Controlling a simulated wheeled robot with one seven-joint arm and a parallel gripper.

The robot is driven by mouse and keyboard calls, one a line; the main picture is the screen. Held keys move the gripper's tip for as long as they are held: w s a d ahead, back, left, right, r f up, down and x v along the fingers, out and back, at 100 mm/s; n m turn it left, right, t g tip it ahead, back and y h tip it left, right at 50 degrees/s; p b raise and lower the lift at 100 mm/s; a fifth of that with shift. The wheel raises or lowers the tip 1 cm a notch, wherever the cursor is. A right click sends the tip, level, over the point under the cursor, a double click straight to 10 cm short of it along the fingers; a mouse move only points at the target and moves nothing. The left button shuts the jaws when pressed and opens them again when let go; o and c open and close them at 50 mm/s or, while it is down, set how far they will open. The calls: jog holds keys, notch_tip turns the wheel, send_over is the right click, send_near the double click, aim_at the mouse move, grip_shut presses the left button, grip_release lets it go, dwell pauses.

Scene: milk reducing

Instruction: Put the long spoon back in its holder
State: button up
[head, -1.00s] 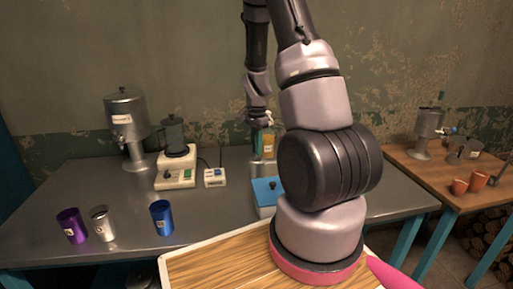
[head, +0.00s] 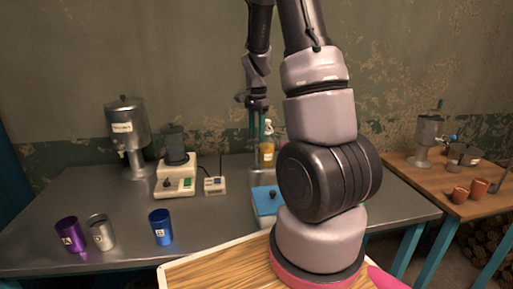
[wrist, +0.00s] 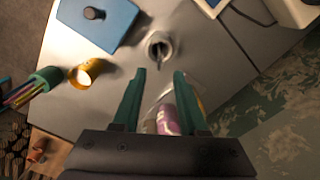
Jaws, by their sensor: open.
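A round metal cup-like holder (wrist: 155,40) stands on the grey table in the wrist view, just beyond my fingertips. A dark slim piece (wrist: 159,60) shows in its mouth; it may be the long spoon, but I cannot tell for sure. My gripper (wrist: 159,73) has two green fingers set apart, with nothing held between them. In the head view my gripper (head: 256,135) hangs over the back of the table, fingers pointing down. The holder is not clear in the head view.
Bottles, one yellow (head: 267,148), stand close behind the gripper. A blue-topped box (head: 267,198) is in front. A gold cup (wrist: 87,73) and a green pen cup (wrist: 42,80) stand to one side. A blender (head: 175,165) and small scale (head: 215,185) are left.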

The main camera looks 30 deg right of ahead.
notch_tip(320, 180, up, 3)
jog(key=shift+r, duration=0.1)
jog(key=s+a+r+n+t+y, duration=0.1)
jog(key=s+a+r+n+t, duration=0.2)
jog(key=s+r, duration=0.6)
jog(key=s+a+r+n+t+y, duration=0.1)
jog(key=s+a+r+n+t, duration=0.3)
jog(key=s+a+r+n, duration=0.3)
jog(key=s+a+r, duration=0.3)
jog(key=r, duration=0.1)
jog(key=shift+s+a+r+n, duration=0.15)
jog(key=shift+s+r+n, duration=0.15)
